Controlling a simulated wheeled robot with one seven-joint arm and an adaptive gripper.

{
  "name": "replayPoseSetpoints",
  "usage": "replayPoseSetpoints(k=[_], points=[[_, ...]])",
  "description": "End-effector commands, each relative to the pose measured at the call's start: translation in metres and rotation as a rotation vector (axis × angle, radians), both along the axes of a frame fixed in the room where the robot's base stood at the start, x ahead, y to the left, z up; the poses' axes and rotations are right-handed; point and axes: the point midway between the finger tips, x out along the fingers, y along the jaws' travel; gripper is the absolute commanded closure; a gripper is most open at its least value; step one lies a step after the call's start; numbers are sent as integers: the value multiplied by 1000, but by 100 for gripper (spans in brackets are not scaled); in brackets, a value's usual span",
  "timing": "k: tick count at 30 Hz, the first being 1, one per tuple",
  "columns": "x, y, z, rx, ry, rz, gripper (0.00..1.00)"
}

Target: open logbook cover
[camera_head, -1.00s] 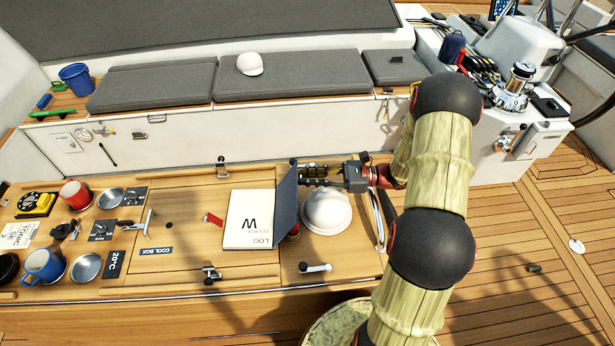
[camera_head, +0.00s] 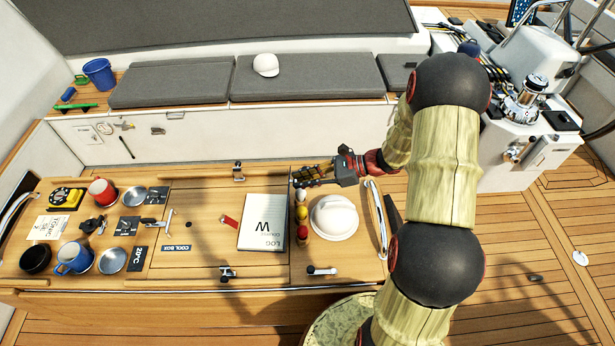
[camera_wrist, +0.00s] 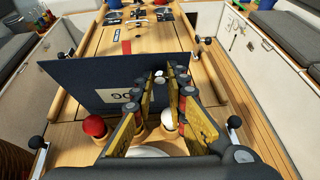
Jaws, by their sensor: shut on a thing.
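The logbook (camera_head: 262,222) lies on the table with its white page marked "LOG" and "W" showing. Its dark cover (camera_wrist: 75,85) stands up in the wrist view, with a pale label on the face toward me. In the head view the cover is nearly edge-on, a thin dark line at the page's right side. My gripper (camera_head: 298,178) is at the far end of that edge. In the wrist view my gripper (camera_wrist: 168,88) has its yellow-sided fingers at the cover's right edge, shut on it. The fingers partly hide the contact.
Red and yellow containers (camera_head: 302,214) stand just right of the logbook, beside a white domed object (camera_head: 335,217). A rail (camera_head: 376,215) edges the table's right end. Mugs, including a blue one (camera_head: 72,257), and bowls sit at the left.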

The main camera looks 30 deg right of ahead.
Motion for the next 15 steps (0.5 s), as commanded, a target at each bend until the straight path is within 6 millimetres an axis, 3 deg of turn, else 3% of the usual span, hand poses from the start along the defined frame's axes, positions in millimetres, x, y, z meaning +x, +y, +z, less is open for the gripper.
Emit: replayPoseSetpoints(k=[8, 9, 15], points=[[0, 0, -1, -3, 1, 0, 100], [0, 0, 0, -3, 1, 0, 85], [0, 0, 0, -2, 0, 0, 74]])
